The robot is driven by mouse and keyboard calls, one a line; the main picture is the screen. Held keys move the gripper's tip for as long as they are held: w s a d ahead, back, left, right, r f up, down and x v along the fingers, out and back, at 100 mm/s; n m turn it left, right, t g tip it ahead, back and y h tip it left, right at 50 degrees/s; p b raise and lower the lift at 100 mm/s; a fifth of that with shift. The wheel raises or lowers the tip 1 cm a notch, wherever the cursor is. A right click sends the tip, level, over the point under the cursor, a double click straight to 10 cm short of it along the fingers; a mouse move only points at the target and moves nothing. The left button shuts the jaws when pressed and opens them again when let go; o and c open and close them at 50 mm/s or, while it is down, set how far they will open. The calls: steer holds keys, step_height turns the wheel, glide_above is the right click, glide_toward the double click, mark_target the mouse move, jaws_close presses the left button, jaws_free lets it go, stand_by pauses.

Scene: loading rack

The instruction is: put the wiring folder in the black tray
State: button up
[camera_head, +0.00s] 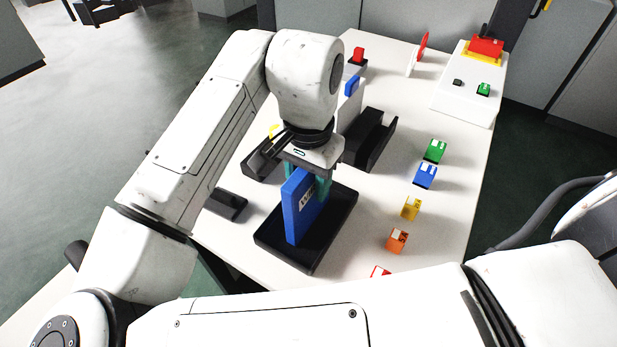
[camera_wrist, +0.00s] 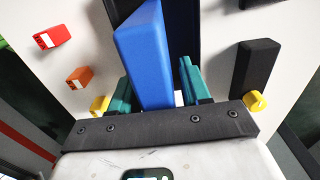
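The wiring folder (camera_head: 298,212) is a blue, upright block with a white label, partly covered by a finger. It stands within the black tray (camera_head: 318,262) in the head view, its lower edge at the tray floor; I cannot tell whether it fully rests. In the wrist view the blue folder (camera_wrist: 148,62) rises between my teal fingers. My gripper (camera_head: 308,182) is around the folder. The wrist view of my gripper (camera_wrist: 158,85) shows a narrow gap between the folder and the right finger, so it looks open. The left finger lies close beside the folder.
Green, blue (camera_head: 425,176), yellow and orange (camera_head: 397,240) small blocks line the table's right side. A white box with a red button (camera_head: 486,46) is at back right.

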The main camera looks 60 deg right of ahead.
steer(key=shift+o, duration=0.6)
steer(key=shift+r, duration=0.1)
step_height(320, 180, up, 12)
steer(key=shift+r+p, duration=0.1)
steer(key=shift+p, duration=0.35)
